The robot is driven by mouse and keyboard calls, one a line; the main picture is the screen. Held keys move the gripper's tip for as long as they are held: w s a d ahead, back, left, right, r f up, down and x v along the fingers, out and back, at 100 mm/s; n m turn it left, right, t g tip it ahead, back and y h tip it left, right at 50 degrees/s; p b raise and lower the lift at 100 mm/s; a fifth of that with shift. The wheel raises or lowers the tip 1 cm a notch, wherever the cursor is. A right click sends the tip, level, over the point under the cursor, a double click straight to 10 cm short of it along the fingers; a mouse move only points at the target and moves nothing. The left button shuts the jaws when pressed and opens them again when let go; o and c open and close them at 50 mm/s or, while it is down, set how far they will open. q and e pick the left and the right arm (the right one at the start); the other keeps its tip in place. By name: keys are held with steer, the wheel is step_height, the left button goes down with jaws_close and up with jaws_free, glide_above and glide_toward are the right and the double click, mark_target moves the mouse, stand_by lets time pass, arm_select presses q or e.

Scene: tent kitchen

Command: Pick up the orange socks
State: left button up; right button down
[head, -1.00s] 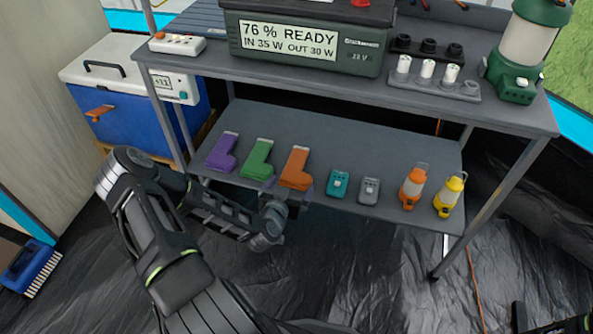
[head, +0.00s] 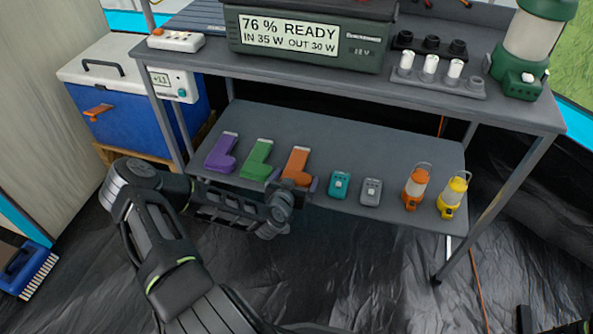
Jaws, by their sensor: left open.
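The orange socks (head: 297,163) lie folded on the lower shelf, to the right of the green socks (head: 257,160) and the purple socks (head: 221,152). My left gripper (head: 293,186) is at the shelf's front edge, at the near end of the orange socks. Its fingers are open, one to each side of that end. The gripper partly hides the near end, and I cannot tell whether it touches the socks. My right gripper is not clearly seen.
Right of the socks on the lower shelf (head: 330,142) are a teal device (head: 339,185), a grey device (head: 370,191), an orange lantern (head: 415,187) and a yellow lantern (head: 453,195). The upper shelf (head: 300,72) overhangs behind, bearing a power station (head: 305,40).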

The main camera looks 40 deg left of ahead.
stand_by(0.3)
arm_select(q)
steer(key=c, duration=1.1)
